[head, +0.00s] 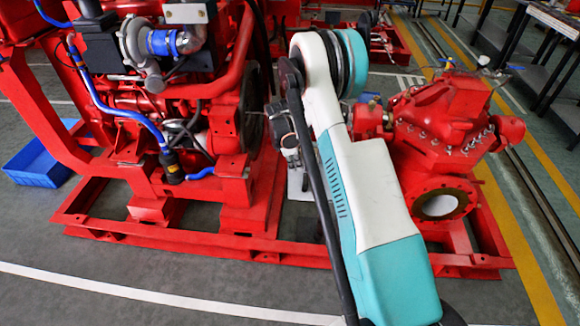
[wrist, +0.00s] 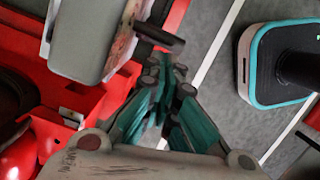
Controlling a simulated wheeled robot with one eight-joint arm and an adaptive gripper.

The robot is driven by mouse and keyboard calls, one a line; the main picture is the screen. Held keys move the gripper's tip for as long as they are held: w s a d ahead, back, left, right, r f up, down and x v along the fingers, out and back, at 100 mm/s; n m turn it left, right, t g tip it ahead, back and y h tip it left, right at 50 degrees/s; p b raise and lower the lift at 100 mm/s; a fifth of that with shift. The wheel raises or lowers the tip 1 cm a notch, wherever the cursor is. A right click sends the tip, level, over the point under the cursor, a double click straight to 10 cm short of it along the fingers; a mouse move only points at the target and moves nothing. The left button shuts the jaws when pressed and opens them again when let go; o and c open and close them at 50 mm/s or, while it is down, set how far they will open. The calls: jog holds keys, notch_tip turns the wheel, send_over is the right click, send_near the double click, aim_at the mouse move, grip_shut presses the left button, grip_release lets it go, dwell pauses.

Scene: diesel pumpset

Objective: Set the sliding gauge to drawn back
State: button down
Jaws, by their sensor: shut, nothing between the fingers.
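My gripper (wrist: 167,72), with teal fingers, shows in the wrist view. Its fingertips are together and hold nothing. Just beyond the tips is a short dark bar (wrist: 158,37) that sticks out beside a grey box-shaped part (wrist: 88,38). I cannot tell whether the tips touch the bar, or whether the bar is part of the sliding gauge. No part is clearly readable as the gauge, so its setting cannot be told. In the head view my own arm hides the gripper and the spot around it.
The red engine (head: 190,110) stands left of my arm and the red pump (head: 440,130) right of it, both on a red base frame (head: 200,242). A blue tray (head: 38,165) lies on the floor at left. The grey floor in front is clear.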

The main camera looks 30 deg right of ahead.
aim_at(314, 166)
jog(key=shift+d, duration=0.1)
jog(key=s+d, duration=0.2)
jog(key=d, duration=0.1)
jog(key=s+d, duration=0.1)
jog(key=d, duration=0.1)
jog(key=shift+s+d, duration=0.1)
jog(key=shift+s, duration=0.2)
jog(key=a, duration=0.1)
jog(key=w+a+b, duration=0.1)
jog(key=a, duration=0.1)
jog(key=shift+w+a, duration=0.2)
jog(key=p+v, duration=0.4)
jog(key=v, duration=0.6)
jog(key=shift+a, duration=0.2)
jog(key=shift+w+r, duration=0.1)
jog(key=shift+r, duration=0.05)
